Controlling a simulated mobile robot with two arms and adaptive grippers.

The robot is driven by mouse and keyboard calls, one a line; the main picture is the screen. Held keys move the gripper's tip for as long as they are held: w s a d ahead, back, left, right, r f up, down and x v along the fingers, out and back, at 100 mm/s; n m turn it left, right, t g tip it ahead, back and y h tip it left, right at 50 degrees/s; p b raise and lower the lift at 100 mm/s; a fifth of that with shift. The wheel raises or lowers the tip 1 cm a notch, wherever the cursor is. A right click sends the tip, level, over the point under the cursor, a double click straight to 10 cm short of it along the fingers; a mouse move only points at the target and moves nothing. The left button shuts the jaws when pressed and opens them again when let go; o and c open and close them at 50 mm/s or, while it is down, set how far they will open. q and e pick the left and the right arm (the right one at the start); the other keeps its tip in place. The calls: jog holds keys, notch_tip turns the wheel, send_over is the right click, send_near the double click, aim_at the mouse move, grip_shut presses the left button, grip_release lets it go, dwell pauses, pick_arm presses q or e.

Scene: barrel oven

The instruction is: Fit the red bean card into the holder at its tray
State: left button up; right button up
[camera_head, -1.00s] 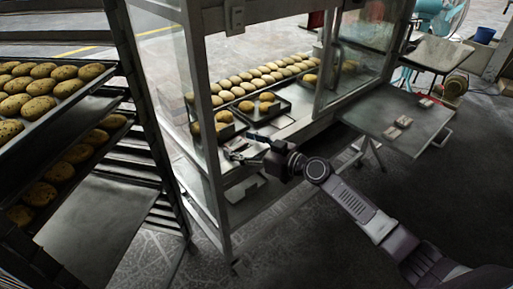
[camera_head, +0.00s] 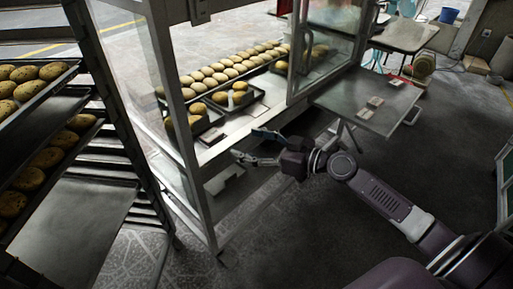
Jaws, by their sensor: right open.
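My right gripper (camera_head: 246,145) is open, its fingers spread toward the left, at the front edge of the glass cabinet (camera_head: 197,11). Nothing shows between its fingers. Inside the cabinet, a small dark tray (camera_head: 260,96) holds a few pastries, and another small tray (camera_head: 212,122) with pastries sits nearer. Pale flat patches lie on the cabinet shelf (camera_head: 213,149) near the trays; I cannot tell whether one is a card or holder. Small pale cards or blocks (camera_head: 375,101) lie on the side table. No red bean marking is readable. My left gripper is not in view.
A rack (camera_head: 128,135) with trays of buns stands at the left. A long tray of buns (camera_head: 222,76) fills the cabinet's back. The metal side table (camera_head: 340,97) is at the right. Cabinet posts and glass border the opening. Floor at lower right is clear apart from my arm.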

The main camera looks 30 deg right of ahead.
jog(key=s+a+f+n+g, duration=0.1)
jog(key=s+a+f+g, duration=0.5)
jog(key=s+a+f, duration=0.8)
jog(key=s+d+f+m+g+h, duration=0.1)
jog(key=s+d+f+m+h, duration=0.1)
jog(key=s+d+h, duration=0.2)
jog(key=s+d+f+m+g+h, duration=0.1)
jog(key=s+d+f+m+h, duration=0.1)
jog(key=s, duration=0.7)
jog(key=shift+s+d+m+h, duration=0.2)
jog(key=shift+d+m+h, duration=0.6)
jog(key=shift+h, duration=0.3)
jog(key=shift+f, duration=0.1)
